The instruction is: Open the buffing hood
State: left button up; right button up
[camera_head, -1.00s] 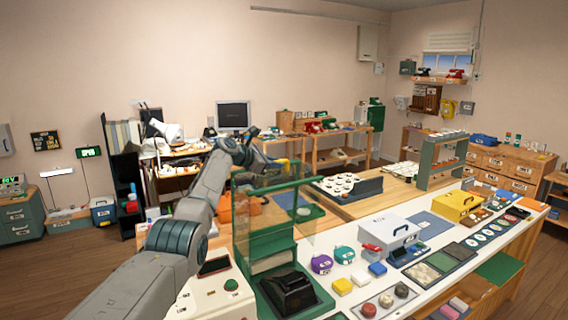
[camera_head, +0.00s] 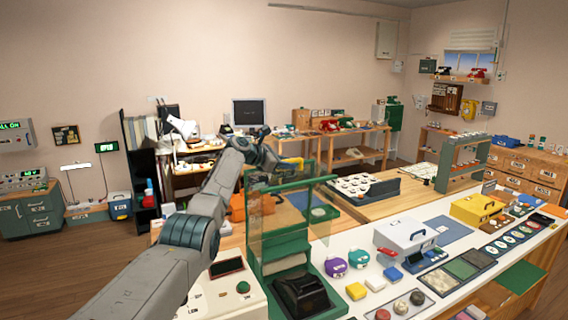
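The buffing hood (camera_head: 286,263) is a green housing with clear panels in the lower middle of the head view. A black dial phone (camera_head: 303,292) sits in its lower front. A clear panel (camera_head: 285,212) with a green top bar stands above the housing, and a green handle-like part (camera_head: 324,213) is at its right. My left arm comes in from the lower left, and my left gripper (camera_head: 284,161) appears above and behind the panel's top edge. Its fingers are small and partly hidden, so I cannot tell whether it is open or touching the hood. My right gripper is not in view.
A white box with a green button (camera_head: 243,287) stands left of the hood.

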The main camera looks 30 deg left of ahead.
pick_arm(q)
jog(key=shift+s+a+r+b, duration=0.1)
jog(key=shift+s+r+b, duration=0.1)
jog(key=shift+s+b, duration=0.15)
notch_tip(320, 180, up, 3)
jog(key=b, duration=0.5)
send_over(259, 177)
jog(key=shift+w+d, duration=0.3)
jog(key=shift+w, duration=0.15)
jog(key=shift+s+a+r, duration=0.1)
jog(key=shift+s+r, duration=0.05)
jog(key=shift+s, duration=0.15)
jog(key=shift+s+r, duration=0.15)
jog(key=shift+a, duration=0.1)
